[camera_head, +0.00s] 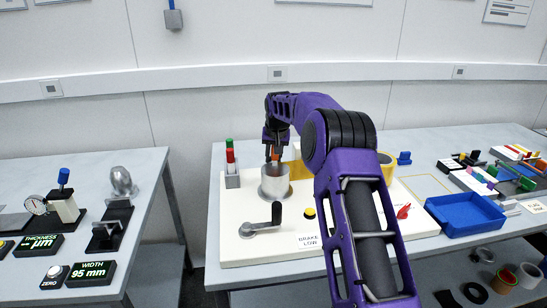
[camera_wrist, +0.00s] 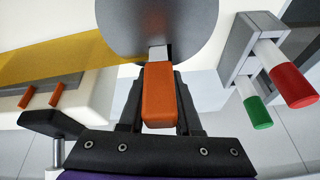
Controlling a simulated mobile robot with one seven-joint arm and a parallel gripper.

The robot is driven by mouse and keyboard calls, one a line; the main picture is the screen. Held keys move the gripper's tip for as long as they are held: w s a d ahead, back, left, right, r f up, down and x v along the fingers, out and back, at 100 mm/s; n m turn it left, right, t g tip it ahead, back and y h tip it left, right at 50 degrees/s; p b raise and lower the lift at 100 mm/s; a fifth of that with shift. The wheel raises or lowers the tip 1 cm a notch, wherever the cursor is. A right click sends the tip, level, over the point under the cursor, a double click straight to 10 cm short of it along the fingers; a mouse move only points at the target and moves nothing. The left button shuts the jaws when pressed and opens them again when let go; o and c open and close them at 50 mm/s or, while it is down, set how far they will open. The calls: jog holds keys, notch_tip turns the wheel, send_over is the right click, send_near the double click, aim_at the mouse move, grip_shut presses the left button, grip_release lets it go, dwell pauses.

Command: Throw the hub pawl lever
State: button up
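A short grey lever with an orange grip (camera_wrist: 159,95) sticks out from the grey metal drum (camera_wrist: 125,30) in the wrist view. I take it to be the hub pawl lever. In the head view the drum (camera_head: 275,182) stands on a cream board, and a bit of orange shows above it at my fingertips. My gripper (camera_wrist: 159,100) is at the lever, with one dark finger close along each side of the orange grip. Whether the fingers press on it or stand just apart cannot be told. My arm hides part of the area behind the drum.
A grey holder with a red and a green peg (camera_head: 230,157) stands left of the drum. A crank handle (camera_head: 262,220), a yellow button (camera_head: 309,213) and a red knob (camera_head: 404,211) are on the board (camera_head: 240,248). A blue tray (camera_head: 465,212) lies to the right.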

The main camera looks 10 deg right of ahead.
grip_shut()
dwell(1.0)
